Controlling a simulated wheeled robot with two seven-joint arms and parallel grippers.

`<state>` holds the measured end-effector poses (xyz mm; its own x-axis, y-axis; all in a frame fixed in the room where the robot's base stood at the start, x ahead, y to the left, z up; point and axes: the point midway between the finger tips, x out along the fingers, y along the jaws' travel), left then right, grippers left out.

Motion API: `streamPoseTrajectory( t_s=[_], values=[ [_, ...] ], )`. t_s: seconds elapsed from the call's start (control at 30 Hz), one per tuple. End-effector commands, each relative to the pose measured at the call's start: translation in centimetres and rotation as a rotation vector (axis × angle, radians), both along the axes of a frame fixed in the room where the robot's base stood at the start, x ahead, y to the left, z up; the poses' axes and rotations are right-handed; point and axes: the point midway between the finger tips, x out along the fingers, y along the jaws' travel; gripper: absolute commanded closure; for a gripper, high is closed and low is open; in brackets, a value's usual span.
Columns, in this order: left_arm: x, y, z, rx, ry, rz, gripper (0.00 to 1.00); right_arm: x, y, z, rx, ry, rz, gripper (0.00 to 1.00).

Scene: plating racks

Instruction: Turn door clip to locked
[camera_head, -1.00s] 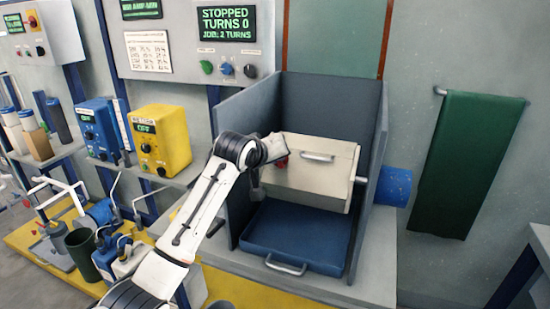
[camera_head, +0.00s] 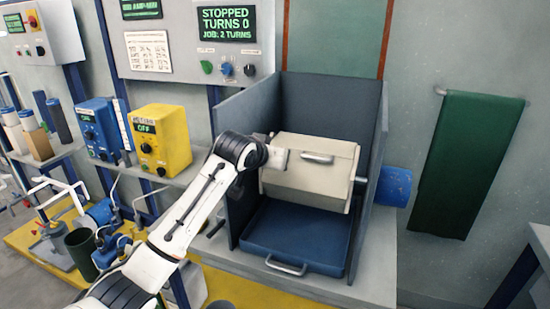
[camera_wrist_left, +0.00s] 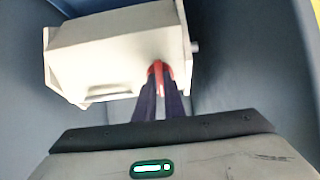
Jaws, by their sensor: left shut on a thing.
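The cream plating barrel (camera_head: 320,175) hangs in the grey-blue tank bay, with a metal handle bar (camera_head: 317,158) on its front. In the left wrist view the barrel (camera_wrist_left: 115,45) fills the top, and the red door clip (camera_wrist_left: 160,70) is at its near edge. My left gripper (camera_wrist_left: 161,88) is shut on the red clip, with its dark fingers close together. In the head view my left gripper (camera_head: 277,160) is at the barrel's left end and hides the clip. Whether the clip is locked cannot be told. My right gripper is not in view.
A blue tray (camera_head: 290,240) with a handle lies below the barrel. The bay's left wall (camera_head: 232,140) stands close beside my arm. A yellow power unit (camera_head: 160,138) is to the left. A panel screen (camera_head: 227,23) reads STOPPED, TURNS 0.

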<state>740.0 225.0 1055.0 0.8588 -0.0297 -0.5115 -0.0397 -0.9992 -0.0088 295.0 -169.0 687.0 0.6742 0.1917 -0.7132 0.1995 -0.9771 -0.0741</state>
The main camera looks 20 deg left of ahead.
Motion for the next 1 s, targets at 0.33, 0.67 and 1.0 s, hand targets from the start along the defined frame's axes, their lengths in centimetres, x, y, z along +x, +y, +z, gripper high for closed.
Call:
streamPoseTrajectory(
  t_s=[0.33, 0.67, 1.0],
  values=[
    [0.0, 0.0, 0.0, 0.007, 0.000, -0.003, 1.00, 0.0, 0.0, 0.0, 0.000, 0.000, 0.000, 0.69],
    [0.0, 0.0, 0.0, 0.005, 0.000, -0.003, 0.72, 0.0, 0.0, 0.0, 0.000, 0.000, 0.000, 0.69],
    [-1.6, 0.1, 1.0, 0.004, -0.003, -0.003, 0.72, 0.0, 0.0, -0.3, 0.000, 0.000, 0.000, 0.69]
  ],
)
